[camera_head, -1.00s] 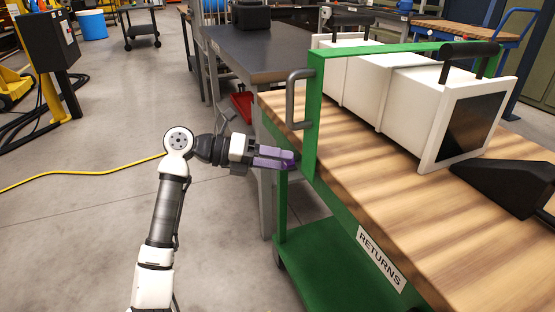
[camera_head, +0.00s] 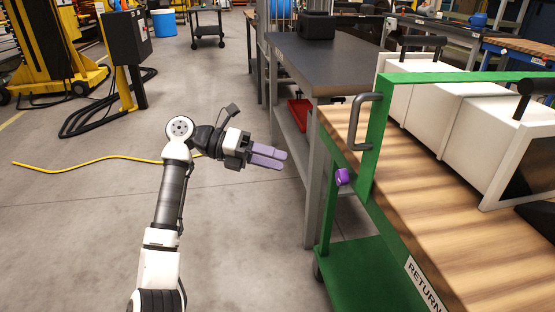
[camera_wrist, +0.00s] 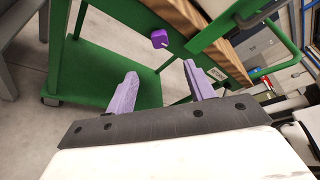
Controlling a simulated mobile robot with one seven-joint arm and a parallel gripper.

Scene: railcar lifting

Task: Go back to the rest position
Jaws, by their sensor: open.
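My gripper (camera_head: 284,159) is at the middle of the head view, with its two lilac fingers apart and nothing between them. It hangs over open floor, to the left of the green cart (camera_head: 372,140). A small purple knob (camera_head: 343,177) sits on the cart's frame below the grey handle, a short way right of my fingertips and apart from them. In the wrist view my gripper (camera_wrist: 160,75) is open, and the purple knob (camera_wrist: 160,39) shows beyond the fingertips.
The cart's wooden top (camera_head: 400,195) carries white box-shaped units (camera_head: 455,115). A grey handle (camera_head: 357,122) sticks out at its near end. A dark workbench (camera_head: 320,62) stands behind. A yellow cable (camera_head: 90,161) lies on the floor to the left, where there is free room.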

